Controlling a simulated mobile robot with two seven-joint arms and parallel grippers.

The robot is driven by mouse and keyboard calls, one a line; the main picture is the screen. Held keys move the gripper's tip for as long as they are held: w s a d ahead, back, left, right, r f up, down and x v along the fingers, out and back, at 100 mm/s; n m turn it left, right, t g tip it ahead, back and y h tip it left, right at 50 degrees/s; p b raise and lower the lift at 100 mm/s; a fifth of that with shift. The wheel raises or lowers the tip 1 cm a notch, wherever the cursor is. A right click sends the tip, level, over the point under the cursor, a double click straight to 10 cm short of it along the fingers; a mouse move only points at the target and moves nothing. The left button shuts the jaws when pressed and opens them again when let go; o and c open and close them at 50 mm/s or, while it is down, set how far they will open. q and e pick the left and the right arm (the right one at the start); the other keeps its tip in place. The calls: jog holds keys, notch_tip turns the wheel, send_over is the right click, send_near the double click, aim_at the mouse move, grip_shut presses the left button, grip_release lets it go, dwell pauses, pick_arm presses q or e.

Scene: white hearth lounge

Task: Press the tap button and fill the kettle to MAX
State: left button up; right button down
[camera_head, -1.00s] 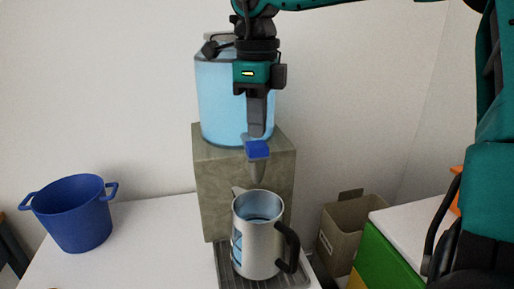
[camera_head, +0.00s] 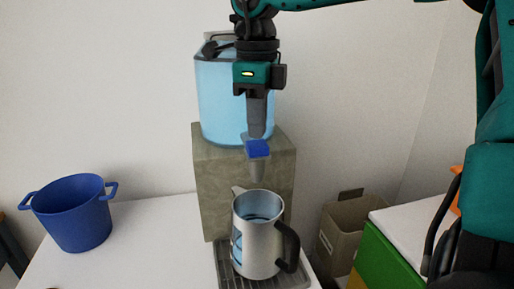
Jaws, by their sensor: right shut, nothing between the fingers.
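The silver kettle (camera_head: 262,243) stands upright on the dark drip tray (camera_head: 236,281), its black handle to the right. Bluish water shows inside it and in the window on its left side; I cannot read a MAX mark. Above it is the tap with its blue button (camera_head: 257,149), on the front of the stone-look dispenser (camera_head: 217,190) with a blue water tank (camera_head: 221,105) on top. My right gripper (camera_head: 257,134) points down, shut and empty, its fingertips just at the top of the blue button; whether they touch it I cannot tell. My left gripper is not in view.
A blue two-handled pot (camera_head: 73,215) stands on the white table (camera_head: 150,240) at left, with clear tabletop between it and the dispenser. An open cardboard box (camera_head: 347,225) and a green cabinet (camera_head: 388,260) with a white top are at right.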

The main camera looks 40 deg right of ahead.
jog(key=shift+f+b, duration=0.75)
jog(key=shift+f, duration=0.35)
dwell(6.9)
